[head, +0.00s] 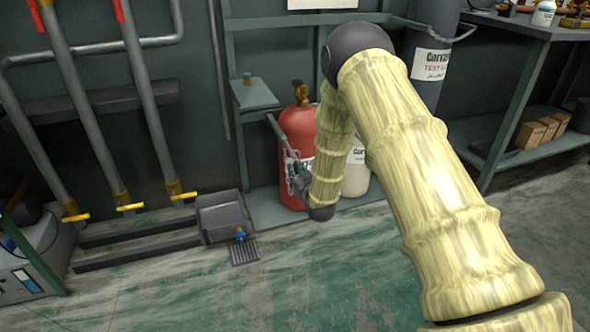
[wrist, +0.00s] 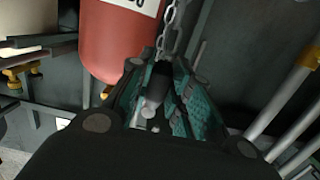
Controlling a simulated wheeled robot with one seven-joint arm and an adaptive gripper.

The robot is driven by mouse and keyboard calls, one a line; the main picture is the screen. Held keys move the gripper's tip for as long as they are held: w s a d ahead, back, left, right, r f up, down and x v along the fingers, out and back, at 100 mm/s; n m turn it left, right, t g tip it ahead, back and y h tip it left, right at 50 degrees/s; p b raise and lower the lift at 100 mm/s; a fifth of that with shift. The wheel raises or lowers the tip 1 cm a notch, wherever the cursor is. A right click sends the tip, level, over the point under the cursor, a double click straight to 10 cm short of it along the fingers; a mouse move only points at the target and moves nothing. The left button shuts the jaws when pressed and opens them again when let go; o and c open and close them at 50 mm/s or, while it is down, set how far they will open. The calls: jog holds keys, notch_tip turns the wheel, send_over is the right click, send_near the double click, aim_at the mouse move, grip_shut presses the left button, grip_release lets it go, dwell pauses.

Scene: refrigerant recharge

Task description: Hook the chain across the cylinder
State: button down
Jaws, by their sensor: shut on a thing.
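The red cylinder (head: 297,130) stands upright in the rack at the back wall. It also shows at the upper left of the wrist view (wrist: 115,45). My gripper (head: 297,178) is in front of the red cylinder's left side, partly behind my forearm. In the wrist view my gripper (wrist: 165,78) is shut on the end of a metal chain (wrist: 172,30). The chain runs up and away from the fingertips, beside the cylinder. The chain's other end is out of view there.
A cream cylinder (head: 356,170) stands right of the red one, and a dark grey cylinder (head: 433,50) is farther right. Pipes with yellow handles (head: 130,207) line the left wall. The front floor is clear.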

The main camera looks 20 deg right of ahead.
jog(key=shift+s+p, duration=0.55)
jog(key=shift+s, duration=0.95)
jog(key=d+p, duration=0.1)
jog(key=d, duration=0.6)
jog(key=shift+w+d, duration=0.1)
jog(key=shift+d, duration=0.05)
jog(key=d+p, duration=0.1)
jog(key=d, duration=0.5)
jog(key=shift+d+p, duration=0.4)
jog(key=shift+d, duration=0.15)
dwell(0.3)
jog(key=d+p, duration=0.1)
jog(key=d, duration=0.5)
jog(key=shift+d, duration=0.35)
